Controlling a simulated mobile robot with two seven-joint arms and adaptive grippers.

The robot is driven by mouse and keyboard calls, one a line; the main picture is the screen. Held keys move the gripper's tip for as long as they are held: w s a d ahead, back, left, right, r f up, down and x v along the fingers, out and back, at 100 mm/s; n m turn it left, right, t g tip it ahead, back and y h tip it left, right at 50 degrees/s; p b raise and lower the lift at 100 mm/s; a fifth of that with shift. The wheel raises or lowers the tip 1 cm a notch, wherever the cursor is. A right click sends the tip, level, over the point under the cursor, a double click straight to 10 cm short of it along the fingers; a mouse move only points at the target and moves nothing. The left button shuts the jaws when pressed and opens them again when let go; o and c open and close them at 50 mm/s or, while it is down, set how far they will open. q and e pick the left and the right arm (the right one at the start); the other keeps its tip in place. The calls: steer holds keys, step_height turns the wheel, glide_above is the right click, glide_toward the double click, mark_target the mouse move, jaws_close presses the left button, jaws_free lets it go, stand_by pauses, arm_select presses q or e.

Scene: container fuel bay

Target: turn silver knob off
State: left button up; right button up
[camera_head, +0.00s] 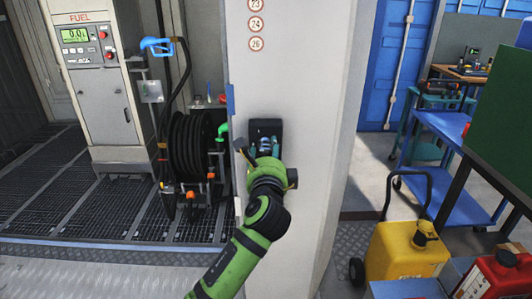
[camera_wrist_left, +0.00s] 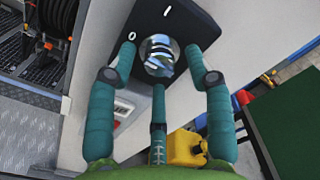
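The silver knob (camera_wrist_left: 158,57) is round and shiny, with a pale bar across its face. It sits on a dark panel (camera_wrist_left: 185,20) with a white "0" mark at its upper left and a white "I" mark above it. In the head view the panel (camera_head: 266,127) is on the white pillar, and my gripper partly hides the knob. My left gripper (camera_head: 266,147) is right in front of it. In the left wrist view its teal fingers stand open to the left, right and below the knob, with gaps showing at the sides. My right gripper is not in view.
Left of the pillar (camera_head: 300,70) are a black hose reel (camera_head: 190,147) and a fuel dispenser (camera_head: 100,95) with a blue nozzle (camera_head: 157,45). To the right are a blue cart (camera_head: 450,125), a yellow can (camera_head: 405,252) and a green board (camera_head: 500,115).

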arm_select(q)
steer(key=shift+s+a+r, duration=0.1)
steer(key=shift+s, duration=0.3)
steer(key=s, duration=1.1)
steer(key=shift+s, duration=0.1)
